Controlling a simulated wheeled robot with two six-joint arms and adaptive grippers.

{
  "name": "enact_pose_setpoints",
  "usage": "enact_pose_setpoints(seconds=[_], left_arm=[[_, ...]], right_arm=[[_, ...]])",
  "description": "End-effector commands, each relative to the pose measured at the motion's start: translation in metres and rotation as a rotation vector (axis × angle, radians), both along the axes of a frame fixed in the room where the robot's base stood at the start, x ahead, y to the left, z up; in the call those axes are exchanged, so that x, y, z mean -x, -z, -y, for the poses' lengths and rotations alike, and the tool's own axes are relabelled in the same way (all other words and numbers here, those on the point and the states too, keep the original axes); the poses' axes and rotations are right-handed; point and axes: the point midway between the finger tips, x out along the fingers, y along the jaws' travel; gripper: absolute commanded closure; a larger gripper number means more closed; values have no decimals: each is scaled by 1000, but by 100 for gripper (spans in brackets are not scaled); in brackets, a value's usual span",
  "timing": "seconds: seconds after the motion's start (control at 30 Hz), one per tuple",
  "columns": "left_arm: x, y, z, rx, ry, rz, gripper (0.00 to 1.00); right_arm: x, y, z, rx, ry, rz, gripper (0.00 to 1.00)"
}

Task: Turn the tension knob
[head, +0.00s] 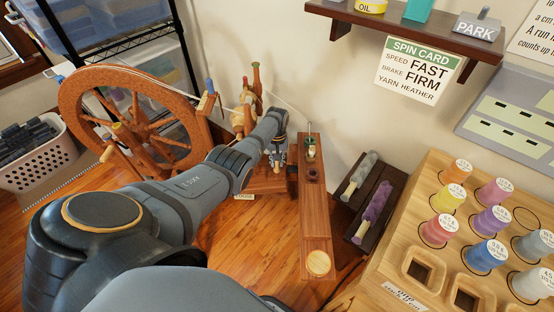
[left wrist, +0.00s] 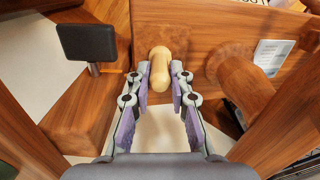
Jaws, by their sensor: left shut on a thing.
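The spinning wheel (head: 140,130) stands at the left in the head view. My left arm reaches across to its right end, and my left gripper (head: 278,153) is low there. In the left wrist view, a pale rounded wooden knob (left wrist: 160,66), which looks like the tension knob, sticks out of a brown wooden beam. My left gripper's purple-padded fingers (left wrist: 160,80) are shut on it, one on each side. My right gripper is not in view.
A narrow wooden stand (head: 314,225) is just right of my left gripper. A dark rack with grey and purple fibre rolls (head: 377,200) and a thread-spool board (head: 410,235) stand farther right. A dark flat pad (left wrist: 87,42) shows beside the beam in the wrist view.

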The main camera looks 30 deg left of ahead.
Motion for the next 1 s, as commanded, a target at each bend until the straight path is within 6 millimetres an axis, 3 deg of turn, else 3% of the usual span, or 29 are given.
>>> enact_pose_setpoints(seconds=[0.3,0.77,0.8,0.93,1.0], left_arm=[[-1,-1,0,-2,-94,4,100],[-1,-1,-1,-2,-106,4,100],[-1,-1,-1,-2,-106,4,76],[-1,-1,0,-1,-105,3,58],[-1,0,0,-1,-105,3,57]], right_arm=[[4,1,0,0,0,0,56],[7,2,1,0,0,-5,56],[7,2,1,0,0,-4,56],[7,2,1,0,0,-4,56],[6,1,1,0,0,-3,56]])
